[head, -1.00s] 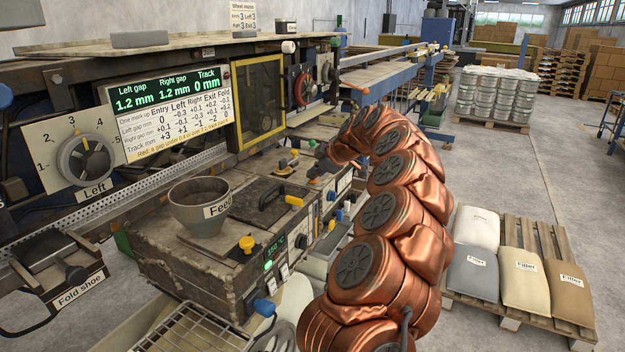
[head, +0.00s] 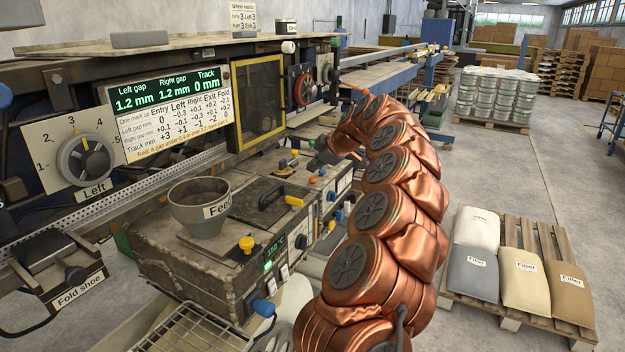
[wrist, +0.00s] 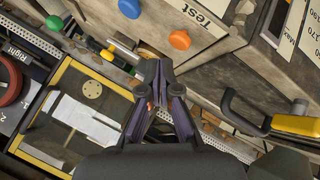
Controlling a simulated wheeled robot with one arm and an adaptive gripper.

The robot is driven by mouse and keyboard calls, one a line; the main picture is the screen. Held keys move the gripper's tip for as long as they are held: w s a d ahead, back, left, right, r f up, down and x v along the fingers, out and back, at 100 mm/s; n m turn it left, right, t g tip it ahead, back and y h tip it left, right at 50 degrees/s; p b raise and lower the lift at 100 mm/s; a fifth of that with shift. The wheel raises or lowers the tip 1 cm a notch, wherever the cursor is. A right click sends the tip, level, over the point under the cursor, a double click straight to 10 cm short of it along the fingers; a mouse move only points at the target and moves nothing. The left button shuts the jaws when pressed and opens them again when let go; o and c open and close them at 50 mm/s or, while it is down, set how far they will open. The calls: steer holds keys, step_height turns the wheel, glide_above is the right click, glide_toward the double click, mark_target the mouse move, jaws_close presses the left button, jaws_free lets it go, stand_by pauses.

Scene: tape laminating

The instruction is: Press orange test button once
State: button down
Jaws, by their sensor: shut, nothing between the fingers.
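The orange test button (wrist: 180,40) is a round knob beside the "Test" label (wrist: 203,18) in the wrist view. In the head view, a small orange knob (head: 313,180) shows on the worktop just below my gripper (head: 321,161). In the wrist view, my gripper (wrist: 154,66) is shut and empty, its fingertips together. The tips appear below and left of the orange button in that picture, apart from it. The height gap between tips and button is hard to tell.
A black handle with a yellow end (wrist: 297,125) lies to the right. A yellow-framed window (head: 258,103) and the feed cup (head: 199,205) stand to the left in the head view.

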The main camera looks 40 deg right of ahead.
mark_target(314, 179)
steer(key=shift+r+p, duration=0.4)
steer(key=shift+r, duration=1.85)
steer(key=shift+a, duration=0.1)
